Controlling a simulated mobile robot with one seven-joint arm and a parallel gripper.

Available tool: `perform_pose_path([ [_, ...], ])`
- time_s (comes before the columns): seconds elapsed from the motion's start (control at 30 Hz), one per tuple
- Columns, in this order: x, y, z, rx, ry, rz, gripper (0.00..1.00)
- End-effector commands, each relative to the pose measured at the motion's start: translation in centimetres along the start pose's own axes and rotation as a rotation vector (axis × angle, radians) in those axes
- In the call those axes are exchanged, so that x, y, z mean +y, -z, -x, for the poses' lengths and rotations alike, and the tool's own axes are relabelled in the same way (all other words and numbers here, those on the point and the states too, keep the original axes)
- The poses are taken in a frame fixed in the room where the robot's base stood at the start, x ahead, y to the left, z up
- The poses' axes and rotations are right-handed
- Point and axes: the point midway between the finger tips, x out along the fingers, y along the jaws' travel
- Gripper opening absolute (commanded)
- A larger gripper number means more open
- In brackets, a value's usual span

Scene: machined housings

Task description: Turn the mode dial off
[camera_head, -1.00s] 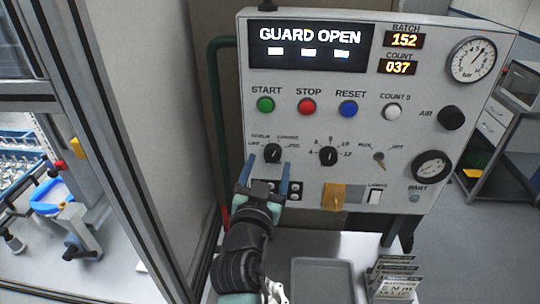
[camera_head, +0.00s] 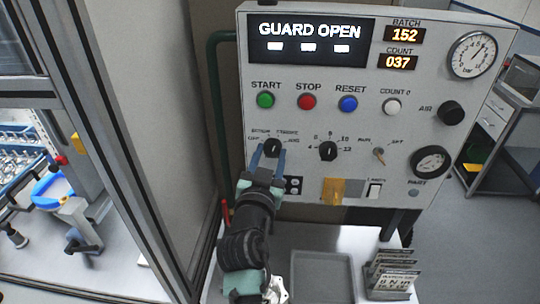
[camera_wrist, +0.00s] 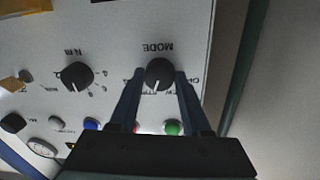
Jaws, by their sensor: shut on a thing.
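The mode dial (camera_head: 272,147) is a round black knob at the left of the control panel, below the green START button. Its OFF label is at its left in the head view. In the wrist view, which shows the panel upside down, the mode dial (camera_wrist: 159,73) has a white pointer line aimed down and slightly left, away from the OFF side. My gripper (camera_head: 270,153) has its two blue fingers on either side of the dial, shut on it. In the wrist view my gripper (camera_wrist: 159,78) straddles the knob; finger contact is hard to make out.
The panel (camera_head: 310,190) also carries START, STOP and RESET buttons, a second black dial (camera_head: 328,151), a small selector (camera_head: 378,152) and a yellow tag (camera_head: 333,191). A grey tray (camera_head: 322,278) and a card rack (camera_head: 392,274) stand below. A green pipe (camera_head: 213,110) runs at left.

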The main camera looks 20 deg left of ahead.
Motion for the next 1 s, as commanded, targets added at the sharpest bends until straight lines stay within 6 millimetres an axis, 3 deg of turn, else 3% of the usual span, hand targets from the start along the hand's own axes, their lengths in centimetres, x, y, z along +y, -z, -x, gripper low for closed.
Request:
perform_pose_path([
  [0.47,0.05,-0.16,0.01,0.006,0.000,0.083,0.00],
  [1.0,0.15,-0.23,-0.01,0.043,0.007,0.544,0.00],
])
